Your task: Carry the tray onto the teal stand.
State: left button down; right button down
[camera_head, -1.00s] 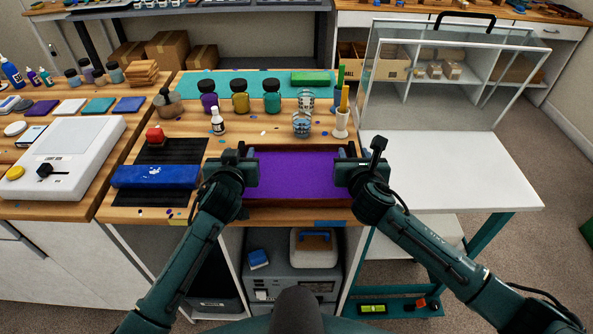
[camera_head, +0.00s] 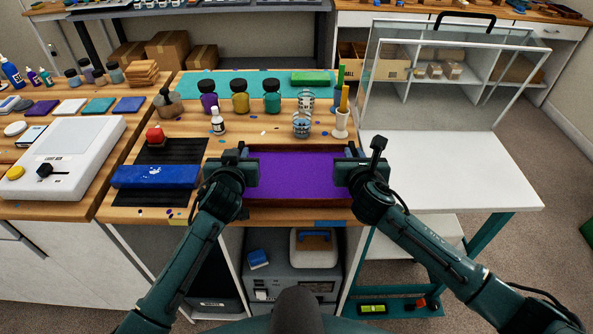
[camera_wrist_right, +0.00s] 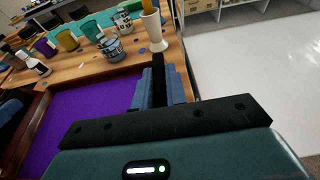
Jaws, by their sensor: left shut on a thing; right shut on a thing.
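The tray (camera_head: 297,202) has a brown wooden rim and a flat purple fill. It sits at the front edge of the wooden bench, and I cannot tell whether it is lifted. My left gripper (camera_head: 242,157) is shut on its left wall. My right gripper (camera_head: 352,155) is shut on its right wall. The right wrist view shows the tray's purple surface (camera_wrist_right: 85,115) beside my right gripper (camera_wrist_right: 160,85), whose fingers hide part of the rim. The stand (camera_head: 450,170) has a white top and teal legs, just right of the bench.
Two patterned cups (camera_head: 302,124) and a white holder with sticks (camera_head: 341,122) stand close behind the tray. A white bottle (camera_head: 217,122) and a blue roll (camera_head: 155,176) are to the left. A clear-walled case (camera_head: 440,80) stands at the stand's back. The stand's white top is clear.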

pick_arm(q)
jog(key=shift+r, duration=0.1)
pick_arm(e)
jog(key=shift+r, duration=0.1)
